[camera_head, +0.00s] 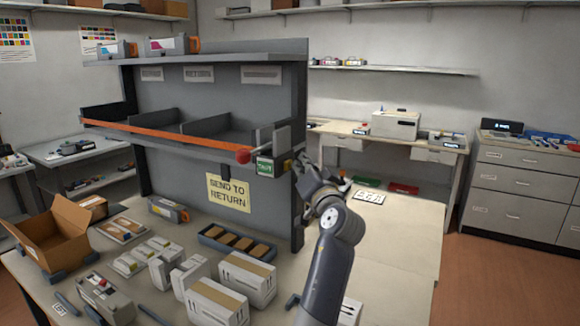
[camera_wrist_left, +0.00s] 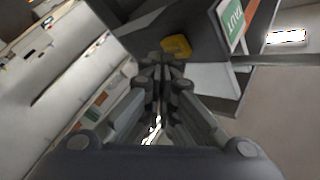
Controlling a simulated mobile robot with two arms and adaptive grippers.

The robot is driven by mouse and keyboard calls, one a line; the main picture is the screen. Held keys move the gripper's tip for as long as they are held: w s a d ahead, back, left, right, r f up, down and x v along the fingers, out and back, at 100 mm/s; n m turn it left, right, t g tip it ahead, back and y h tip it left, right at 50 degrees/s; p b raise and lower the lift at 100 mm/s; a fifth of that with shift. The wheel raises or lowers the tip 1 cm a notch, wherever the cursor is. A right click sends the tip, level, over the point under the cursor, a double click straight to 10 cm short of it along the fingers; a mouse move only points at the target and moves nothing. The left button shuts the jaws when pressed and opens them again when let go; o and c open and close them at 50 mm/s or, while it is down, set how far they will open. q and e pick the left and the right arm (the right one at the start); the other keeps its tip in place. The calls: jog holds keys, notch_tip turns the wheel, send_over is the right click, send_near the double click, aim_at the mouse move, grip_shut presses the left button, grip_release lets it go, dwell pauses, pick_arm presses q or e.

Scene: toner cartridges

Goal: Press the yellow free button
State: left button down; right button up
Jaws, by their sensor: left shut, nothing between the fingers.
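The yellow button (camera_head: 287,165) sits on the side of the grey shelf unit, just right of a green label (camera_head: 265,167). It is small and partly covered by my gripper in the head view. My left gripper (camera_head: 305,168) is beside the button, fingers together and empty. In the left wrist view the yellow button (camera_wrist_left: 177,46) shows just beyond my closed fingertips (camera_wrist_left: 163,62). I cannot tell whether the fingertips touch it. The green label (camera_wrist_left: 231,22) is to its upper right there. My right gripper is not in view.
An orange bar (camera_head: 165,136) with a red knob (camera_head: 243,156) runs along the shelf front, left of the button. The shelf's side post (camera_head: 298,215) stands close to my gripper. White cartons (camera_head: 217,300) and an open cardboard box (camera_head: 55,235) stand on the table.

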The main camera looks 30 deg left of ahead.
pick_arm(q)
jog(key=shift+a, duration=0.6)
dwell(0.7)
dwell(0.4)
jog(key=shift+d+b, duration=0.45)
jog(key=shift+d, duration=0.5)
jog(key=shift+w+d+b, duration=0.2)
jog(key=shift+d+b, duration=0.9)
jog(key=shift+d, duration=1.45)
